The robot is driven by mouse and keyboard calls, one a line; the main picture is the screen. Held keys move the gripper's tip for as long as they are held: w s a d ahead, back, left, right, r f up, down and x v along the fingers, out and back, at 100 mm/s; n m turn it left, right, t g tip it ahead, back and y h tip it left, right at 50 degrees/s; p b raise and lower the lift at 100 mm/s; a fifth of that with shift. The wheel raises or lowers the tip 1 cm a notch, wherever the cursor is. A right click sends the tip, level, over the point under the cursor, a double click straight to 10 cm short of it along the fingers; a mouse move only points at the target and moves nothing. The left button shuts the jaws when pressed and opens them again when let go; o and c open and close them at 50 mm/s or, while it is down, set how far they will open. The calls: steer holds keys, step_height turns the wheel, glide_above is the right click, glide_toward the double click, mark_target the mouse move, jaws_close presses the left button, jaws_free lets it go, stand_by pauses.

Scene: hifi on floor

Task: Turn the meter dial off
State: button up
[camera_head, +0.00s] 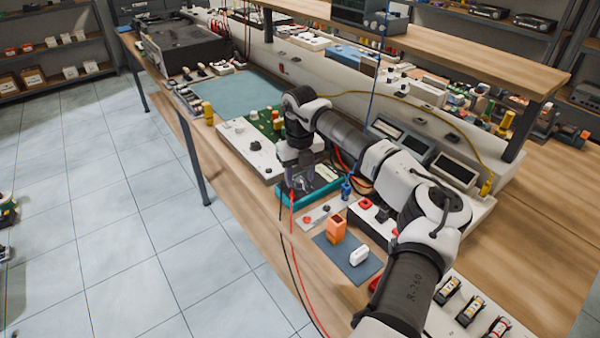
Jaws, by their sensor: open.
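My gripper (299,184) points down from the end of my white and black arm, over the front part of the workbench. It is small in the view, and the gap between its fingers is hard to make out. A teal-edged device (318,190), which looks like the meter, lies on the bench right under and beside my gripper. The gripper and wrist cover much of its face. I cannot make out the dial or its setting. Whether the fingers touch the meter cannot be told.
Red and black leads (291,228) hang over the bench's front edge near the meter. A grey mat (337,253) with an orange block (336,229) and a white block (359,255) lies in front. A board with green parts (262,128) is behind. A shelf (470,50) overhangs the bench.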

steer(key=shift+f, duration=0.25)
steer(key=c, duration=1)
